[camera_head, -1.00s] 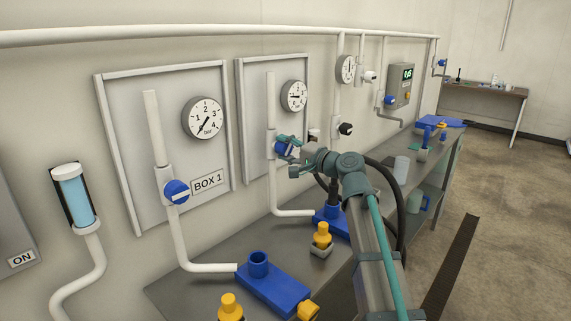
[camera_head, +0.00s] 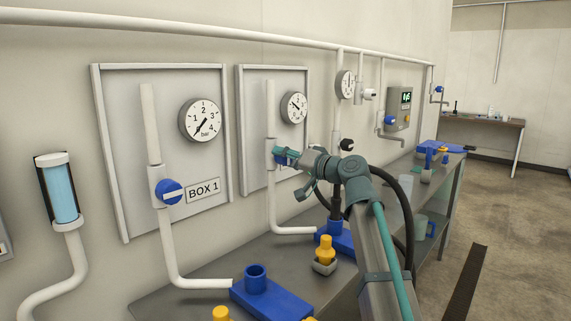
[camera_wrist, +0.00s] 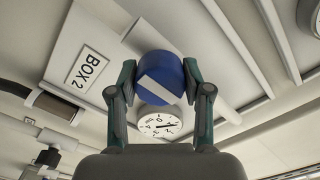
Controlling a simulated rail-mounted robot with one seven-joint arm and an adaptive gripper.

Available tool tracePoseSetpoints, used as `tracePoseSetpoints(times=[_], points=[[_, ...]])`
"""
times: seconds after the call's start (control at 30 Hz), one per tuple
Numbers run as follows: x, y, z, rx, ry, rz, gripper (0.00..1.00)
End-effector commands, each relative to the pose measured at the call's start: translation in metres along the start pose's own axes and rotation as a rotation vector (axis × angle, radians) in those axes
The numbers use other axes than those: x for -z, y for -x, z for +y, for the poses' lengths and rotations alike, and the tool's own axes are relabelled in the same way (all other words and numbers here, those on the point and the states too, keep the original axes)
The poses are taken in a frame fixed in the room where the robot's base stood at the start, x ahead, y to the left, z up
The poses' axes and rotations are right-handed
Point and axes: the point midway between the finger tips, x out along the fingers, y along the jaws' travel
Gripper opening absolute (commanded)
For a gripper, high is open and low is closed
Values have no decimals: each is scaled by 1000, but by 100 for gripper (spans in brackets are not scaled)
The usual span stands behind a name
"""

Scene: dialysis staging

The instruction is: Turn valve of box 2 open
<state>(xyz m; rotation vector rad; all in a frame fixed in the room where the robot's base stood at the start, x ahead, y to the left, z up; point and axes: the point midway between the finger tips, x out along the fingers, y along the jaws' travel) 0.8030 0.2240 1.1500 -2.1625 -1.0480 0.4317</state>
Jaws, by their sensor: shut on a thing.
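The blue valve knob of box 2 (camera_wrist: 150,66), with a pale bar across its face, sits between the two fingers of my gripper (camera_wrist: 160,84) in the wrist view. The fingers are shut on the knob from both sides, and the bar lies slanted in the picture. The BOX 2 label (camera_wrist: 86,68) is left of the knob, and a round gauge (camera_wrist: 160,121) shows below it. In the head view my gripper (camera_head: 287,157) is at the white pipe of the second panel (camera_head: 252,110), covering most of the knob. That panel's gauge (camera_head: 294,107) is above.
The BOX 1 panel (camera_head: 110,150) with its blue valve (camera_head: 170,192) and gauge (camera_head: 201,120) is to the left. Blue blocks (camera_head: 270,299) and a yellow-topped fitting (camera_head: 325,250) stand on the grey bench (camera_head: 190,297) below. More pipes and a wall device (camera_head: 400,108) are to the right.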

Motion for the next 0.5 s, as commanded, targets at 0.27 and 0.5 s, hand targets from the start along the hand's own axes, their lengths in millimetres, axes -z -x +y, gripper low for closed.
tracePoseSetpoints(times=[0.27,0.5], points=[[0,0,0,-1,15,-1,14],[0,0,0,-1,14,-1,56]])
